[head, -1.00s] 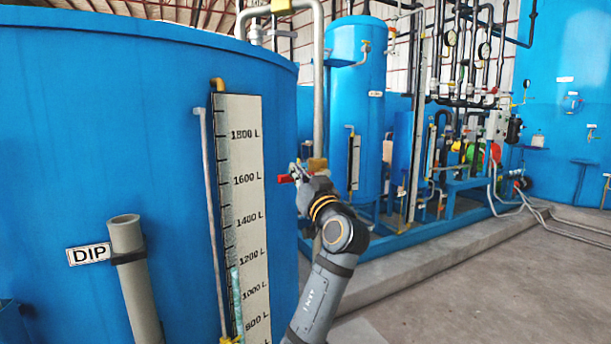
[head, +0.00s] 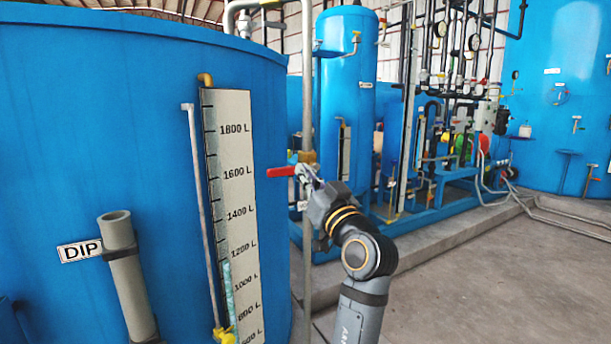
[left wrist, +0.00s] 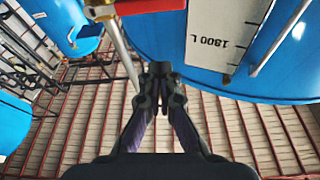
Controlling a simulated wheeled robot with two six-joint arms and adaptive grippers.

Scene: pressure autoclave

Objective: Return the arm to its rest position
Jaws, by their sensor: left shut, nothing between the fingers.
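My left arm rises from the bottom of the head view, right of the big blue tank. Its gripper (head: 311,179) points up and left, close to a valve with a red lever handle (head: 281,171) on a vertical grey pipe. In the left wrist view the fingers (left wrist: 161,70) are together and hold nothing. The red handle (left wrist: 150,5) is at the top edge there, beyond the fingertips and apart from them in the picture. In the head view the fingertips overlap the valve area, so contact is hard to judge. My right gripper is not in view.
The blue tank (head: 90,170) with a white litre scale (head: 236,200) and a grey dip pipe (head: 126,270) stands left of the arm. The vertical grey pipe (head: 307,80) is close to the gripper. Blue vessels and pipework stand behind. Open concrete floor (head: 480,290) lies to the right.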

